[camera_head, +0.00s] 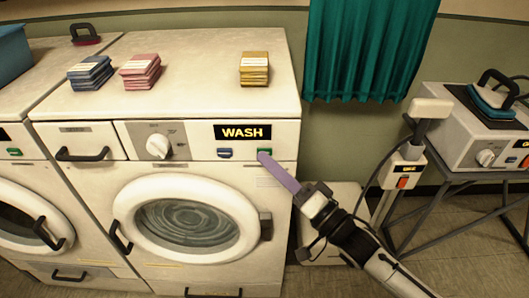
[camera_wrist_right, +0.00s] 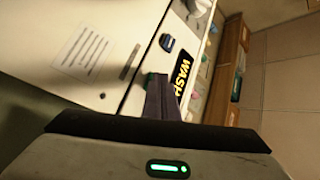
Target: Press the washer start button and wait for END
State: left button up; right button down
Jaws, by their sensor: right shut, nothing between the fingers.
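The white washer (camera_head: 187,199) stands in the middle of the head view with its round door shut. Its display (camera_head: 243,132) reads WASH in yellow; the same display (camera_wrist_right: 182,77) shows in the right wrist view. The green start button (camera_head: 264,152) sits below the display's right end, with a blue button (camera_head: 224,153) to its left. My right gripper (camera_head: 264,157) is shut and empty, its fingertips at the green button and covering part of it. I cannot tell whether they touch it. In the wrist view the green button (camera_wrist_right: 149,79) shows beside the fingers. My left gripper is out of view.
Blue (camera_head: 90,74), pink (camera_head: 140,72) and yellow (camera_head: 254,69) folded stacks lie on the washer top. Another washer (camera_head: 25,215) stands at left. A teal curtain (camera_head: 365,50) hangs behind. An ironing unit (camera_head: 480,130) stands on a metal-legged stand at right.

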jog(key=shift+s+p, duration=0.5)
jog(key=shift+s, duration=0.25)
jog(key=s+p, duration=0.2)
jog(key=s, duration=0.3)
jog(key=shift+p, duration=0.4)
dwell(0.5)
